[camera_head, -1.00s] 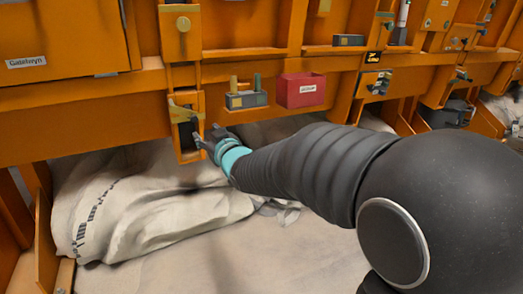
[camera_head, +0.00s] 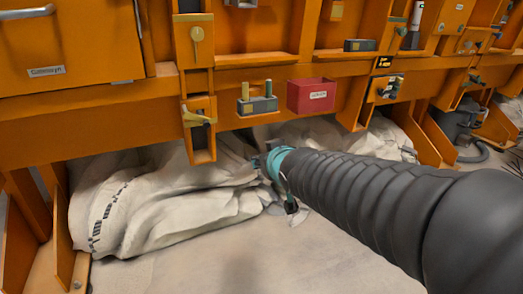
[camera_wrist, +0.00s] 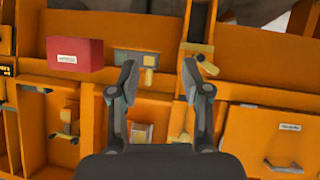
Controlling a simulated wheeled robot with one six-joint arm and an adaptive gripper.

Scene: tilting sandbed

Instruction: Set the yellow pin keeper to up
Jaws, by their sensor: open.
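The yellow pin keeper (camera_head: 199,118) is a small yellow lever across the orange upright bracket at the left of the front beam. In the head view it lies roughly crosswise, slightly tilted. In the wrist view, which appears upside down, the keeper (camera_wrist: 197,48) shows above the right fingertip. My gripper (camera_head: 272,172) is right of and below the bracket, apart from it. In the wrist view my gripper (camera_wrist: 160,70) has its two fingers spread, with nothing between them. Its fingers are small and partly unclear in the head view.
A grey block with upright pins (camera_head: 257,105) and a red box (camera_head: 312,96) sit on the beam right of the bracket. Pale sacks (camera_head: 150,205) lie below the beam. The floor in front is clear.

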